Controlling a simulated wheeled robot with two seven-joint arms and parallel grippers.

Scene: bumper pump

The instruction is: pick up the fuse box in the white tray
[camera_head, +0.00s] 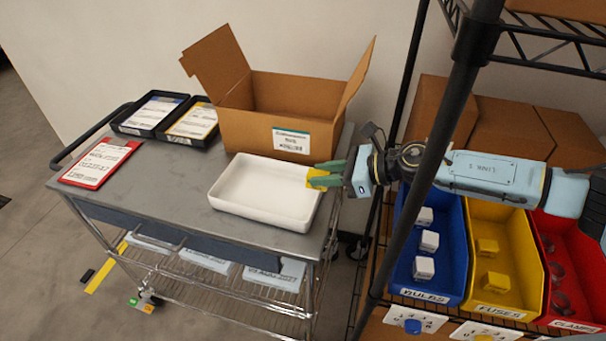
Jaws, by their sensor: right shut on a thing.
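The white tray (252,212) sits on the grey cart top, in front of the open cardboard box. My right gripper (322,176) reaches in from the right over the tray's right rim. Its green fingers are shut on a yellow fuse box (314,173), which is partly hidden by the fingers. The fuse box is at the tray's upper right corner; I cannot tell whether it touches the tray. The rest of the tray is empty. My left gripper does not show.
An open cardboard box (248,131) stands behind the tray. Black trays with papers (150,112) and a red clipboard (100,163) lie at left. Blue, yellow (482,213) and red bins sit on the right rack. A black rack post (437,150) crosses in front of my right arm.

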